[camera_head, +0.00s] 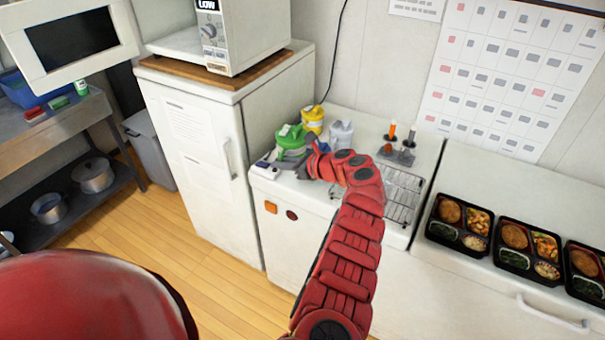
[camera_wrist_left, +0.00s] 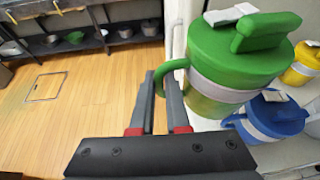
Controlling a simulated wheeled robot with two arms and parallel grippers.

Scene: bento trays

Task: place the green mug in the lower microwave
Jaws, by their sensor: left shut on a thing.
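The green mug (camera_head: 291,137) with a lid and a pale band is at the left end of the white counter. My left gripper (camera_head: 286,163) is shut on its handle; the wrist view also shows the fingers (camera_wrist_left: 160,82) on the handle of the green mug (camera_wrist_left: 235,55). The mug looks roughly upright; I cannot tell whether it touches the counter. The microwave marked LOW (camera_head: 238,38) stands on a wooden board on the white fridge. Its door (camera_head: 70,40) is swung wide open to the left. My right gripper is out of view.
A blue mug (camera_wrist_left: 268,118) and a yellow mug (camera_head: 313,119) stand close to the green one, with a white mug (camera_head: 341,134) beside them. A wire rack (camera_head: 400,200) and several bento trays (camera_head: 460,222) are to the right. The white fridge (camera_head: 190,140) stands left of the counter.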

